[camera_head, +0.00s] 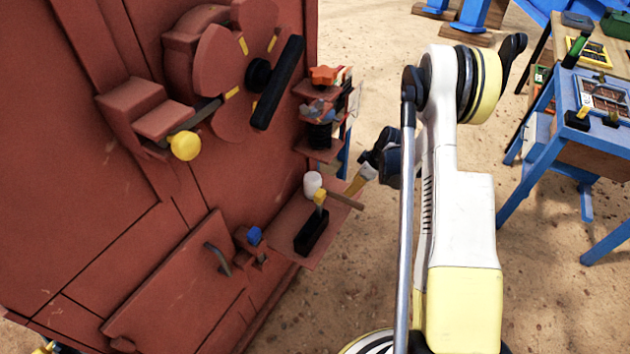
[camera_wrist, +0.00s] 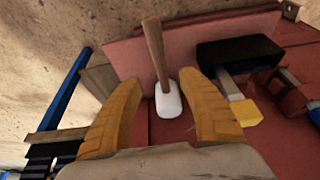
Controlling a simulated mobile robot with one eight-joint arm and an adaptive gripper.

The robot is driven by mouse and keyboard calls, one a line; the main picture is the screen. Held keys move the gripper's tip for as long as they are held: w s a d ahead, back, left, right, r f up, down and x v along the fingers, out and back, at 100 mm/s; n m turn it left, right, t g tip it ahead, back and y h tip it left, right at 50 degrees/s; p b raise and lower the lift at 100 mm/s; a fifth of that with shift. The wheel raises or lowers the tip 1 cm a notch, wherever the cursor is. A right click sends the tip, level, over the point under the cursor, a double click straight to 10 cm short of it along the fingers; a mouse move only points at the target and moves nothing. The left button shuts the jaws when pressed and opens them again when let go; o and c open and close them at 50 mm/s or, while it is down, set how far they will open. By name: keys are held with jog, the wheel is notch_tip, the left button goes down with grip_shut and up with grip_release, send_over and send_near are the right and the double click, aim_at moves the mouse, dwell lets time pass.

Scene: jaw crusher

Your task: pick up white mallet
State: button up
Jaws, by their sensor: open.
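The white mallet has a white head (camera_head: 312,184) and a brown wooden handle (camera_head: 345,201), and it is at the red shelf on the side of the red machine. In the wrist view the white head (camera_wrist: 168,100) shows between my open fingers, with the handle (camera_wrist: 155,50) pointing away from my gripper. My gripper (camera_head: 360,182) is just right of the mallet in the head view. In the wrist view its two orange-yellow fingers (camera_wrist: 165,92) stand apart on either side of the head. I cannot tell the exact gap in depth.
The red shelf (camera_head: 284,222) also carries a black block (camera_head: 312,232) with a yellow-topped part (camera_head: 320,197) beside the mallet. A blue-topped knob (camera_head: 254,236) is at left. Other shelves with parts (camera_head: 322,112) sit above. A blue workbench (camera_head: 530,150) stands at right.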

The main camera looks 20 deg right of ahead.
aim_at(343, 197)
jog(key=b+x, duration=0.2)
jog(key=x, duration=0.3)
jog(key=shift+a+f, duration=0.1)
jog(key=shift+f, duration=0.05)
jog(key=b+x, duration=0.3)
jog(key=x, duration=0.2)
jog(key=shift+f, duration=0.1)
grip_shut()
